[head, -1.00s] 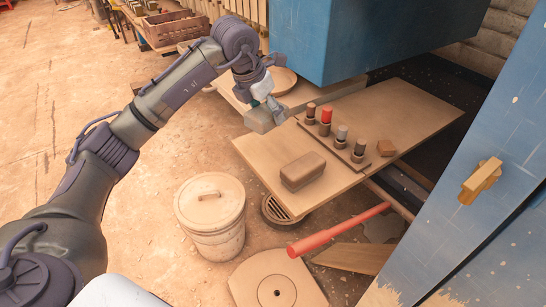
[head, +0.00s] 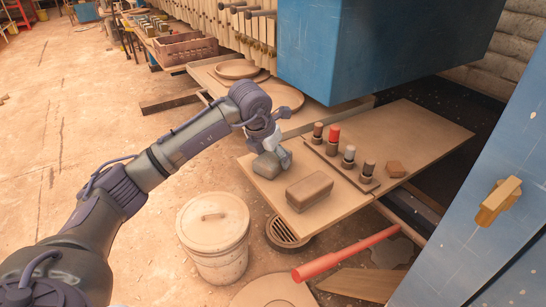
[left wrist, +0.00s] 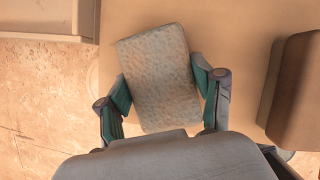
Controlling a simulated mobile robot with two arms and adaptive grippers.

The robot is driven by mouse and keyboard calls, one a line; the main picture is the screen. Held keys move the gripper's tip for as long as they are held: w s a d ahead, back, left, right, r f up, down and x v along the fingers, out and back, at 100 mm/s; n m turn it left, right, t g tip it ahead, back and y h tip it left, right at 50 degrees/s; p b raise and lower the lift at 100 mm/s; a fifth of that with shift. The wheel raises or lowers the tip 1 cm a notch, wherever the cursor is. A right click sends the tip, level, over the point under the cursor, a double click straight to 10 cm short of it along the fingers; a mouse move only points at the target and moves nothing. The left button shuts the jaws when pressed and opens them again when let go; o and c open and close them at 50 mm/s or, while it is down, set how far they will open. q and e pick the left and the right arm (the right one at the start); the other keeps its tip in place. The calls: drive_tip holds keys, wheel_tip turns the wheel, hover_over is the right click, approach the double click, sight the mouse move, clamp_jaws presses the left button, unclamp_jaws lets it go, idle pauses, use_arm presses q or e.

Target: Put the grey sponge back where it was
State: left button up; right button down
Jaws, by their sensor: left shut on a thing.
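My left gripper (head: 274,152) is shut on the grey sponge (head: 266,166), a rounded block, at the left end of the tan board (head: 425,130). In the left wrist view, the sponge (left wrist: 160,75) sits slightly tilted between the two green-lined fingers (left wrist: 162,97), with the board's surface below it. I cannot tell whether the sponge touches the board. A brown block (head: 310,190) lies on the board just right of the sponge, apart from it; it also shows at the right of the left wrist view (left wrist: 300,95). My right gripper is out of view.
A lidded bucket (head: 214,235) and a red bar (head: 345,254) are in front. The blue press body (head: 375,45) overhangs behind. Round plates (head: 282,97) lie behind the gripper.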

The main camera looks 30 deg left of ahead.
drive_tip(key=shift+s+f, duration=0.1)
use_arm(q)
drive_tip(key=o, duration=1)
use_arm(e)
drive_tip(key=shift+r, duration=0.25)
use_arm(q)
drive_tip(key=shift+r, duration=0.2)
drive_tip(key=p+v, duration=0.1)
drive_tip(key=v, duration=1)
drive_tip(key=shift+s+r, duration=0.2)
drive_tip(key=shift+r, duration=0.1)
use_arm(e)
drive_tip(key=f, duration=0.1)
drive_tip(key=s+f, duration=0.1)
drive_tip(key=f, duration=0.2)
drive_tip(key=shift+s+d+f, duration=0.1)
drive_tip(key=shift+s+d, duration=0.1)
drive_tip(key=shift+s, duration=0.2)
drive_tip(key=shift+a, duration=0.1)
